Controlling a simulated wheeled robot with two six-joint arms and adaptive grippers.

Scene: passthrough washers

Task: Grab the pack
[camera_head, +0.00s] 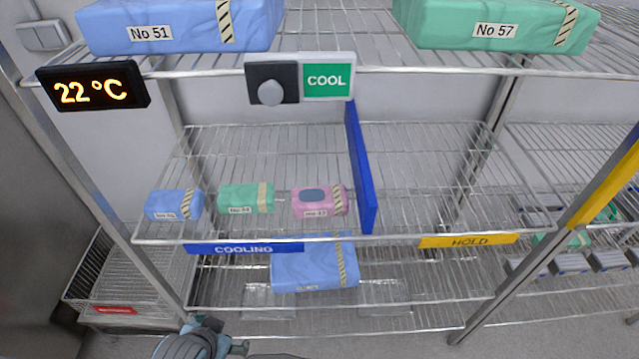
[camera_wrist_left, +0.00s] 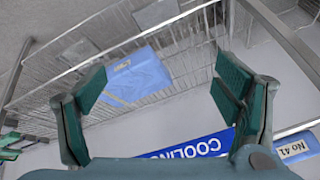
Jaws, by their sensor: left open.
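Several wrapped packs are in the head view. On the middle shelf stand a small blue pack (camera_head: 172,205), a green pack (camera_head: 238,198) and a pink pack (camera_head: 328,201). A larger blue pack (camera_head: 310,270) lies on the shelf below, its top partly behind the middle shelf's front edge. My left gripper (camera_head: 222,343) is at the bottom of the head view, below and left of that larger pack. In the left wrist view a blue pack (camera_wrist_left: 138,76) shows between the open, empty fingers of my left gripper (camera_wrist_left: 160,84), apart from them. My right gripper is not in view.
A big blue pack No 51 (camera_head: 180,25) and a green pack No 57 (camera_head: 495,25) lie on the top shelf. A blue divider (camera_head: 360,170) splits the middle shelf between the COOLING label (camera_head: 245,248) and the HOLD label (camera_head: 468,241). The hold side is empty.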

